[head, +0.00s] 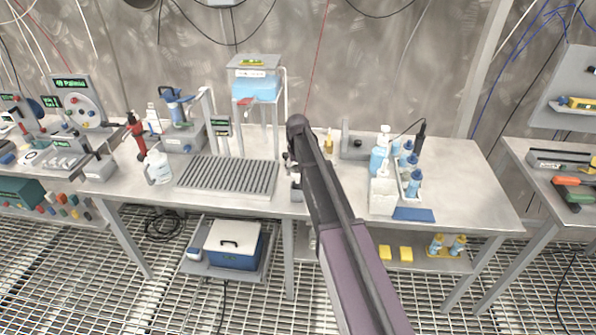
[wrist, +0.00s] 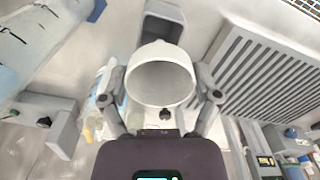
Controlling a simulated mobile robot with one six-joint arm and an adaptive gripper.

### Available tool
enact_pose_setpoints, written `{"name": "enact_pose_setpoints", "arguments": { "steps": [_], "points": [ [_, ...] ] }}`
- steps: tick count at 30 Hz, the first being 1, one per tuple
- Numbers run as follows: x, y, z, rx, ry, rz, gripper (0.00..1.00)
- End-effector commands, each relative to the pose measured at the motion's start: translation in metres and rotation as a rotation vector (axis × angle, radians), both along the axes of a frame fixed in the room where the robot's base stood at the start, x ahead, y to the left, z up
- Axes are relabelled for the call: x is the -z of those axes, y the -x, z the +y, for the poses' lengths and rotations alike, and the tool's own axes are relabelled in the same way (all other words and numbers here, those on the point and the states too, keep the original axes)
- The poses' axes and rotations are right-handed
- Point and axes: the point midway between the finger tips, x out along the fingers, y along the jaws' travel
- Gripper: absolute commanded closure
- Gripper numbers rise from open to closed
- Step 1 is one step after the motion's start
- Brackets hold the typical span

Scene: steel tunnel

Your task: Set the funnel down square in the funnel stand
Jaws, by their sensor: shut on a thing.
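The funnel (wrist: 160,78) is a pale, round-mouthed piece between the two fingers of my gripper (wrist: 161,98) in the wrist view. The gripper is shut on it, and I look into its wide mouth. A grey, box-like holder (wrist: 163,18), which looks like the funnel stand, shows just beyond the funnel at the top of that view. The funnel's rim overlaps its lower part, so I cannot tell whether they touch. In the head view my arm hides most of the funnel, and a small grey block (head: 297,194), probably the stand, shows beside the arm at the bench's front.
A slotted grey tray (head: 228,178) lies left of my arm. A bottle rack (head: 383,196) with blue bottles stands to the right, by a blue pad (head: 413,214). A grey bracket (head: 354,145) stands behind. The bench's right end is clear.

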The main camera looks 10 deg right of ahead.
Motion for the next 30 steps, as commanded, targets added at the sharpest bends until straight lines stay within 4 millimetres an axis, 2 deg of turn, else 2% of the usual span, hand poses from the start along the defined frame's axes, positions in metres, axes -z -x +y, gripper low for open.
{"name": "enact_pose_setpoints", "arguments": {
  "steps": [30],
  "points": [
    [0.03, 0.0, 0.001, -0.001, 0.0, 0.0, 0.6]
  ]
}}
